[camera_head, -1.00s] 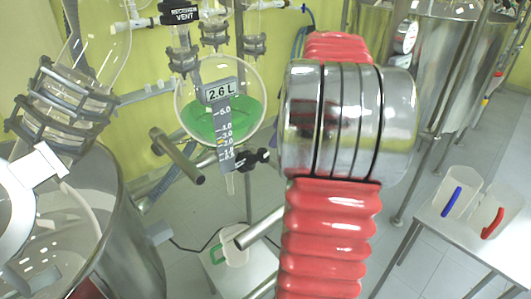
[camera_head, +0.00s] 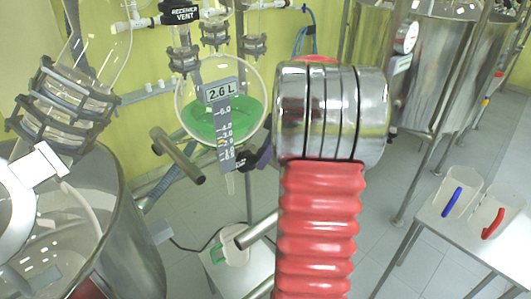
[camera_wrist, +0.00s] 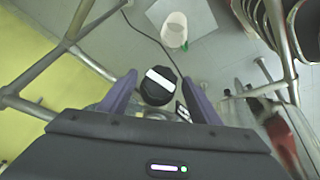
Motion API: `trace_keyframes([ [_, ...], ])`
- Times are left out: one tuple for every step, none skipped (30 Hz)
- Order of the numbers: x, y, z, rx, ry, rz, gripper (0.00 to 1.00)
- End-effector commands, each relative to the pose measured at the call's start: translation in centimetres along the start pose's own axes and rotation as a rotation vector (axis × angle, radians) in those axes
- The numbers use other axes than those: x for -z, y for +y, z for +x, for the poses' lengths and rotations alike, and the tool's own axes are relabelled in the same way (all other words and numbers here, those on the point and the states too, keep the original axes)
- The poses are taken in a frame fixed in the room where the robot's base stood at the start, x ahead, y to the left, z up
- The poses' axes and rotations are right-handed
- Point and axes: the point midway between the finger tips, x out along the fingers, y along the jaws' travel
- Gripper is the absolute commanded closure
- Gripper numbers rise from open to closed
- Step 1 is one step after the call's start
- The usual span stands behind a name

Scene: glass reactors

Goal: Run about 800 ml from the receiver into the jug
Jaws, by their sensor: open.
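The receiver (camera_head: 190,103) is a round glass vessel holding green liquid. Its display (camera_head: 221,91) reads 2.6 L. A black drain valve knob with a white bar (camera_wrist: 160,84) sits low on it. The jug (camera_head: 234,246), white with a green handle, stands below the outlet (camera_head: 230,184); it also shows in the wrist view (camera_wrist: 174,28). My gripper (camera_wrist: 159,79) is open, its two purple fingers on either side of the knob; I cannot tell whether they touch it. In the head view, my arm hides most of the gripper; a purple finger shows beside the valve.
The jug's small stand (camera_head: 256,276) is beneath the receiver. A metal bar (camera_head: 178,156) juts out left of the scale. A large steel vessel (camera_head: 125,235) is at left. A bench (camera_head: 455,238) at right holds a blue-handled jug (camera_head: 462,190) and a red-handled jug (camera_head: 490,212).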

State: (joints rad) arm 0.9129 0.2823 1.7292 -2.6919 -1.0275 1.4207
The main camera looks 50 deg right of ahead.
Motion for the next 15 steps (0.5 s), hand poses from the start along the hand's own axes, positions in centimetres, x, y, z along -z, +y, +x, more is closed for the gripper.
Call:
trace_keyframes([
  [-0.01, 0.0, -0.02, 0.0, 0.0, 0.0, 0.43],
  [-0.01, 0.0, -0.02, 0.0, 0.0, 0.0, 0.43],
  [-0.02, 0.0, -0.03, 0.0, 0.0, 0.0, 0.44],
  [-0.02, 0.0, -0.03, 0.0, 0.0, 0.0, 0.46],
  [-0.02, 0.0, -0.04, 0.0, 0.0, 0.0, 0.48],
  [-0.03, 0.0, -0.04, 0.0, 0.0, 0.0, 0.51],
  [-0.03, 0.0, -0.05, 0.0, 0.0, 0.0, 0.53],
  [-0.03, 0.0, -0.05, 0.0, 0.0, 0.0, 0.55],
  [-0.03, 0.0, -0.05, 0.0, 0.0, 0.0, 0.58],
  [-0.04, 0.0, -0.05, 0.0, 0.0, 0.0, 0.6],
  [-0.04, 0.0, -0.06, 0.0, 0.0, 0.0, 0.62],
  [-0.04, 0.0, -0.06, 0.0, 0.0, 0.0, 0.65],
  [-0.04, 0.0, -0.06, 0.0, 0.0, 0.0, 0.67],
  [-0.05, 0.0, -0.06, 0.0, 0.0, 0.0, 0.69],
  [-0.05, 0.0, -0.07, 0.0, 0.0, 0.0, 0.72],
])
